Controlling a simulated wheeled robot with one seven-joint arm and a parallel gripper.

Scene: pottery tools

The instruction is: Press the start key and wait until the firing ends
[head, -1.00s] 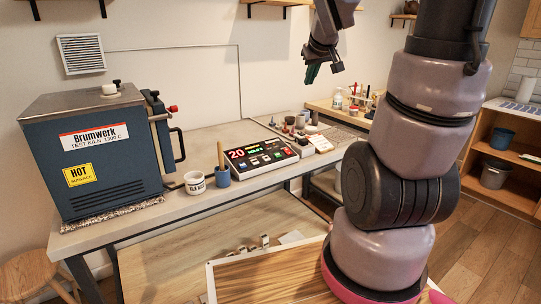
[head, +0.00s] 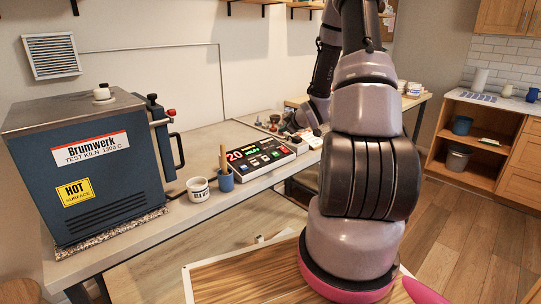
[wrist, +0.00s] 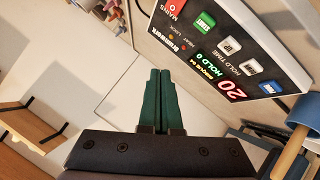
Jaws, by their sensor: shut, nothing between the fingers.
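The kiln controller (head: 262,151) sits on the bench in the head view, its display lit with a red 20. In the wrist view its panel (wrist: 190,50) fills the upper right, reading 20 and HOLD 0. The green START key (wrist: 205,21) is there near a red MAINS switch (wrist: 173,7), with pale keys and a blue key lower right. My gripper (wrist: 160,72) is shut and empty, its green fingers apart from the START key in the picture. In the head view the arm's end is low near the controller's right end. The blue kiln (head: 95,165) stands at left.
A white labelled mug (head: 198,190) and a blue cup (head: 225,181) with a wooden handle stand between kiln and controller. Small pots sit behind the controller, partly hidden by my arm. Shelves (head: 480,150) stand at far right, with open floor before them.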

